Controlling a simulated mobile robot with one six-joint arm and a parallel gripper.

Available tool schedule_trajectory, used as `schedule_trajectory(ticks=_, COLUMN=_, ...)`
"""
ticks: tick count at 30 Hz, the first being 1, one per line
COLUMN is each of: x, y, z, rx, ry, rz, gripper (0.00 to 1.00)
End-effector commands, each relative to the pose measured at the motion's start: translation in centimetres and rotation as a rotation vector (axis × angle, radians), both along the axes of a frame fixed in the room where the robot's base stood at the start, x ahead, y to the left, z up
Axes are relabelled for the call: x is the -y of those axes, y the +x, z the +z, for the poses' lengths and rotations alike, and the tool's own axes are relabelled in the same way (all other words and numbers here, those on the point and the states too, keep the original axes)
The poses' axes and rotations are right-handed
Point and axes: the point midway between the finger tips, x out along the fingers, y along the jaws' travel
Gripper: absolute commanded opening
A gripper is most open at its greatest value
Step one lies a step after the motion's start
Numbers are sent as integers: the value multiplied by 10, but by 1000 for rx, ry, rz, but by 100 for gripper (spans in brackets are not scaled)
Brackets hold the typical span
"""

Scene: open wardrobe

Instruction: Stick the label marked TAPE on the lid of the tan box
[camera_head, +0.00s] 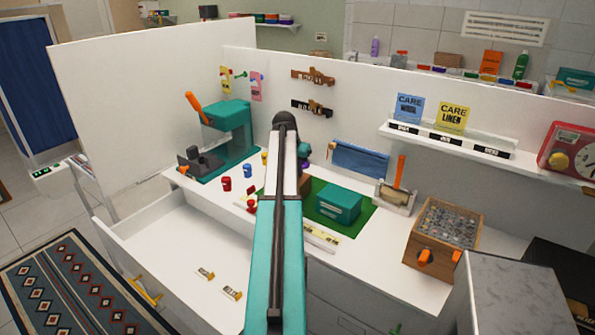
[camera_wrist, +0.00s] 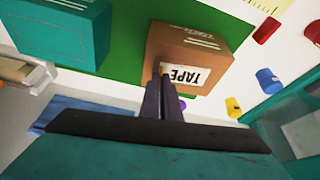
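The tan box (camera_wrist: 170,45) stands on the green mat in the wrist view. In the head view only a sliver of the tan box (camera_head: 305,185) shows beside my arm. My arm hides the gripper in the head view.
A teal box (camera_head: 338,203) sits on the green mat (camera_head: 350,228) beside the tan box. Small coloured pieces (camera_head: 227,184) stand to the left. An open drawer (camera_head: 165,245) holds two other labels (camera_head: 232,292). A wooden crate (camera_head: 440,262) stands to the right.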

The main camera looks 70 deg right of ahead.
Motion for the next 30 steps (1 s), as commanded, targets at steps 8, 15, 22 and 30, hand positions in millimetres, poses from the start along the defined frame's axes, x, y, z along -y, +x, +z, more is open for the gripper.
schedule_trajectory(ticks=8, x=-1, y=0, z=-2, rx=-1, ry=3, rz=0, gripper=0)
schedule_trajectory(ticks=15, x=-1, y=0, z=-2, rx=-1, ry=3, rz=0, gripper=23)
schedule_trajectory(ticks=22, x=0, y=0, z=-1, rx=0, ry=2, rz=0, gripper=26)
schedule_trajectory(ticks=30, x=0, y=0, z=-1, rx=0, ry=1, rz=0, gripper=46)
